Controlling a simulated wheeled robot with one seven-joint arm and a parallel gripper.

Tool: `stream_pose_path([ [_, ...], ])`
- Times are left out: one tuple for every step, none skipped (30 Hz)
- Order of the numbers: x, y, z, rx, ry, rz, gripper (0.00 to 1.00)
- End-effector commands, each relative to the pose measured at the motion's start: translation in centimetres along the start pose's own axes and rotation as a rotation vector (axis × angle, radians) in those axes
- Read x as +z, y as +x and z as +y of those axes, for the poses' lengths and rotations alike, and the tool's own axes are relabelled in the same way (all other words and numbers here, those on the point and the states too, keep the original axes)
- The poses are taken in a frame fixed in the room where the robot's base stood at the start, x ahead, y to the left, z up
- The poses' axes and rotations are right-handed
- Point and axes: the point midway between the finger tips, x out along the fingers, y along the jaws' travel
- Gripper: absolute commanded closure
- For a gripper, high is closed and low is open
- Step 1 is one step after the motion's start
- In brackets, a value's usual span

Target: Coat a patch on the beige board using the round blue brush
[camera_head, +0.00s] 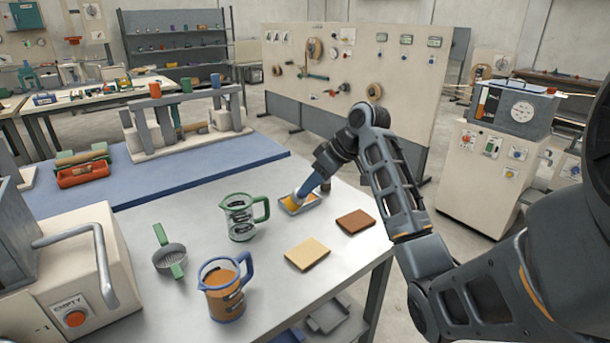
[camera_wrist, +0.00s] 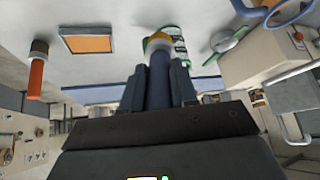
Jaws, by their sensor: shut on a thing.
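The beige board (camera_head: 307,254) lies flat on the grey table, front right of centre, in the head view. My gripper (camera_head: 307,186) is above the table behind it, by a small tray (camera_head: 312,205) with orange content. In the wrist view my gripper (camera_wrist: 158,72) is shut on the round blue brush (camera_wrist: 158,88), whose yellowish tip (camera_wrist: 158,42) points away from the wrist. In that view the tray (camera_wrist: 112,44) is left of the brush tip. The board is not seen in the wrist view. I cannot tell whether the tip touches anything.
A brown board (camera_head: 355,221) lies right of the beige one. An orange-brown upright cylinder (camera_wrist: 37,72) stands near the tray. Bare table surrounds the beige board.

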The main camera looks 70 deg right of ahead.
Motion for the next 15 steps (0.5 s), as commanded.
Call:
stream_pose_path([
  [0.1,0.2,0.0,0.0,0.0,0.001,1.0],
  [0.2,0.3,0.0,0.0,0.0,0.001,1.0],
  [0.3,0.4,0.1,0.0,0.0,0.001,1.0],
  [0.4,0.6,0.1,0.0,0.0,0.001,1.0],
  [0.6,0.8,0.1,0.0,0.0,0.001,1.0],
  [0.8,1.1,0.1,0.0,0.0,0.001,1.0],
  [0.9,1.3,0.1,0.0,0.0,0.0,1.0],
  [1.1,1.6,0.2,0.0,0.0,0.0,1.0],
  [1.4,1.9,0.2,-0.001,0.0,0.0,1.0],
  [1.6,2.2,0.2,-0.001,0.0,0.0,1.0],
  [1.7,2.5,0.2,-0.001,0.0,0.0,1.0],
  [2.0,2.8,0.3,0.0,0.0,0.0,1.0],
  [2.2,3.1,0.3,0.0,0.0,0.0,1.0],
  [2.3,3.4,0.3,0.0,0.0,0.0,1.0],
  [2.5,3.6,0.4,0.0,0.0,0.0,1.0],
])
